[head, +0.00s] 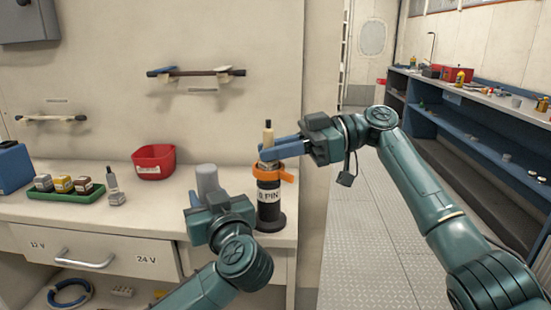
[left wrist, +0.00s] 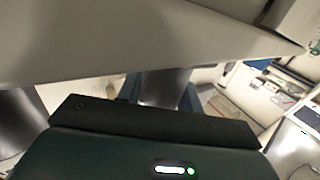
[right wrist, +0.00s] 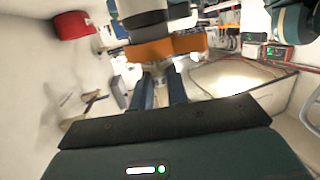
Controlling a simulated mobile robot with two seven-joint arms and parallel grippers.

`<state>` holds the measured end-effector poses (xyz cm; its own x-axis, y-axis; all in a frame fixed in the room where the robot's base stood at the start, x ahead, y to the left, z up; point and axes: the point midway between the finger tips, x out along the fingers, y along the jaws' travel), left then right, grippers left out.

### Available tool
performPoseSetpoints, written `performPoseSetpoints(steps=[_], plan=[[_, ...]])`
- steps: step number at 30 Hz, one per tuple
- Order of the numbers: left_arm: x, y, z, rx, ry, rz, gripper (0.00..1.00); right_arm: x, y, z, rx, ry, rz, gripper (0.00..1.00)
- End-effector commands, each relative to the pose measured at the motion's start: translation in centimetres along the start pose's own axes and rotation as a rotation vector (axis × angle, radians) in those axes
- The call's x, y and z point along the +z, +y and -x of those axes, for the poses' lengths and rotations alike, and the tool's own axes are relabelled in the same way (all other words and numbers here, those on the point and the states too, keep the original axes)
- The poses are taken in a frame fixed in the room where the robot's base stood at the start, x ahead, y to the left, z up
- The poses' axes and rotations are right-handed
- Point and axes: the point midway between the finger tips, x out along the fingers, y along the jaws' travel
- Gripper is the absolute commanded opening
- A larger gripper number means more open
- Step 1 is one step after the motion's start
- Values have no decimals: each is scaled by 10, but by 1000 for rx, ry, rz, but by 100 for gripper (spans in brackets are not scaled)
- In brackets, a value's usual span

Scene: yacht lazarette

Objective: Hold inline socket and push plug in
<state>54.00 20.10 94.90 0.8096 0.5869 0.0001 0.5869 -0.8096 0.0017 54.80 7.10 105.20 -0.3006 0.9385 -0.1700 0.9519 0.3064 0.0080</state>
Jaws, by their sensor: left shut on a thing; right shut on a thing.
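A black cylindrical body labelled 8 PIN (head: 268,197) stands upright on the bench, with an orange collar (head: 287,176) round its top. The orange collar also shows in the right wrist view (right wrist: 165,48). A beige plug (head: 268,137) with a dark tip stands upright over the collar. My right gripper (head: 270,151) is shut on the plug from the right. I cannot tell how deep its lower end sits. My left gripper (head: 205,199) is shut on a grey cylinder (head: 207,178), left of the 8 PIN body; the cylinder shows between the fingers in the left wrist view (left wrist: 165,88).
A red bin (head: 154,162), a green tray (head: 66,191) of small blocks and a small grey part with a dark stem (head: 115,188) are on the bench to the left. The bench (head: 145,212) ends just right of the 8 PIN body.

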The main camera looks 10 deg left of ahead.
Motion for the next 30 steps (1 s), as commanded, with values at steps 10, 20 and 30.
performPoseSetpoints(steps=[10, 20, 30], plan=[[-1, 0, 0, 2, 3, 3, 3, 25, 0, -4, -6, -24, -19, 21], [-1, 0, 0, 1, 5, 5, 3, 26, 0, -4, -4, -24, -20, 37], [-1, 0, 0, -1, 4, 6, 4, 25, 1, 27, 2, -23, -20, 37]])
